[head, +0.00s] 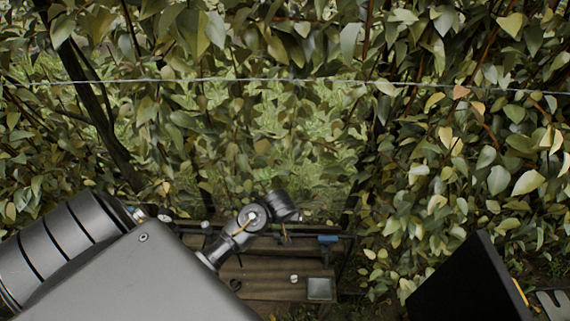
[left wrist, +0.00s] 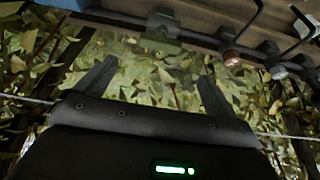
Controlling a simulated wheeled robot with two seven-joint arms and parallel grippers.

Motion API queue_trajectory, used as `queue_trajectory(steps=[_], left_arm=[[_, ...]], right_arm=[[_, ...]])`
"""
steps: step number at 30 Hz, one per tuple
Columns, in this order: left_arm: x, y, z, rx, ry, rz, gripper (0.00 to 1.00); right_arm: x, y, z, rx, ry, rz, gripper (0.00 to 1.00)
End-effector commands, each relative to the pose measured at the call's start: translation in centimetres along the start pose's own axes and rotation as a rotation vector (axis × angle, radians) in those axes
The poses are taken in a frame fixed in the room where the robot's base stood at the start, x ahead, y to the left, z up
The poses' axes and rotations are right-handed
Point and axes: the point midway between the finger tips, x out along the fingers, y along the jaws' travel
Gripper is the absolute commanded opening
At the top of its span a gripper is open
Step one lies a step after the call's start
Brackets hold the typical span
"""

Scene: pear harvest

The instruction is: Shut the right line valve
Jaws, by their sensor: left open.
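My left gripper (left wrist: 157,70) is open in the left wrist view. Its two dark fingers stand well apart with nothing between them but leaves and greenery behind. In the head view my left arm comes in from the lower left, and I cannot make out its fingers. Beyond the fingers, the left wrist view shows a reddish fitting (left wrist: 231,57) and a grey fitting (left wrist: 275,71) with bent rods along a ledge. A blue fitting (head: 328,239) sits at the bench's back right in the head view. I cannot tell which of these is the right line valve.
A wooden bench (head: 265,289) stands low in the middle, with a small square dish (head: 320,289) and a white round object (head: 293,279) on it. Dense foliage (head: 460,130) fills the back and sides. A wire (head: 250,80) crosses it. A black panel (head: 470,287) blocks the lower right.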

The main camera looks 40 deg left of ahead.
Motion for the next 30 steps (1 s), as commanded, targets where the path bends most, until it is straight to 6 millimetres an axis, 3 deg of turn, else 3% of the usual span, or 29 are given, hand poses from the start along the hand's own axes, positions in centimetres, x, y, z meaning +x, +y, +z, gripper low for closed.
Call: queue_trajectory(steps=[15,21,30], left_arm=[[8.4,0.0,-0.1,0.001,-0.001,-0.002,0.95],[10.0,0.0,-0.1,0.001,0.000,0.000,0.95],[10.4,0.0,0.0,0.001,0.001,0.000,0.95]], right_arm=[[-0.6,0.0,-0.1,0.000,0.000,0.000,0.95],[-0.8,0.0,-0.1,0.001,0.000,-0.001,0.95],[-0.9,0.0,-0.1,0.001,0.000,-0.001,0.95]])
